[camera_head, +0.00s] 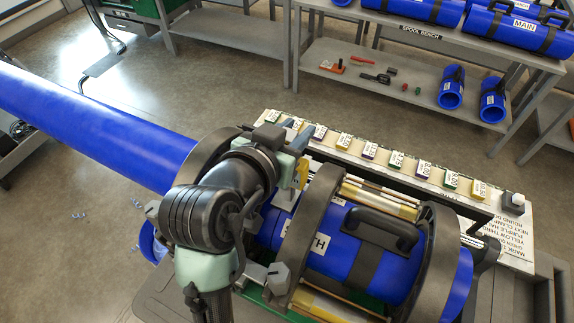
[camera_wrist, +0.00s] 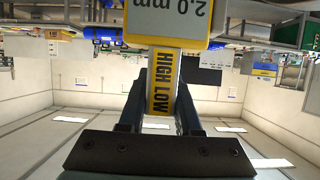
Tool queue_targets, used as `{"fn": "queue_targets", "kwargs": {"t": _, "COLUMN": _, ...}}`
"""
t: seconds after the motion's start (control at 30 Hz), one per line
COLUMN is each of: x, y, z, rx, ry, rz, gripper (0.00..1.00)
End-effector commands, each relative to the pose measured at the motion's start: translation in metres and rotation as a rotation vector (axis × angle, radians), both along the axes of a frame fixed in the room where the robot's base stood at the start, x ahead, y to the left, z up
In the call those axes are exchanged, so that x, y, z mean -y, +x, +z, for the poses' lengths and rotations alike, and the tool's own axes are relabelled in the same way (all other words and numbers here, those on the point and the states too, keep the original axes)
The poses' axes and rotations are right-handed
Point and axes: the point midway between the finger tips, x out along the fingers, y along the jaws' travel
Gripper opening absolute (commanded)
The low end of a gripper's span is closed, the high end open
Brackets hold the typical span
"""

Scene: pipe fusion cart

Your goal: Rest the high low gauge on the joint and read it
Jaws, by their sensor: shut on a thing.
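My gripper (camera_wrist: 163,92) is shut on the yellow high low gauge (camera_wrist: 163,62), which is marked HIGH LOW. Its pale display reads 2.0 mm, upside down in the wrist view. In the head view the gauge (camera_head: 302,173) is a small yellow piece at my gripper (camera_head: 298,150), above the blue pipe between the clamp rings. A long blue pipe (camera_head: 95,115) comes in from the left. A short blue spool (camera_head: 345,250) with a black handle lies in the clamps on the right. My arm covers much of the joint, so contact with the gauge cannot be told.
Dark clamp rings (camera_head: 305,235) stand close around the pipe. Behind the pipe lies a board (camera_head: 345,160) with a row of labelled tags. A spool bench (camera_head: 330,55) with blue spools and small tools stands at the back. Open floor (camera_head: 215,85) lies between.

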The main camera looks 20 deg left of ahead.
Motion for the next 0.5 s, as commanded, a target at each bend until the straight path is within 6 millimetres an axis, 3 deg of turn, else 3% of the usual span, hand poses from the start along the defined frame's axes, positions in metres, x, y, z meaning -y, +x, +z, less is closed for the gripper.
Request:
{"fn": "queue_targets", "kwargs": {"t": 0.27, "x": 0.000, "y": 0.000, "z": -0.004, "rx": -0.013, "ry": -0.004, "rz": 0.000, "gripper": 0.00}}
{"fn": "queue_targets", "kwargs": {"t": 0.5, "x": 0.000, "y": 0.000, "z": 0.011, "rx": -0.009, "ry": -0.003, "rz": 0.000, "gripper": 0.00}}
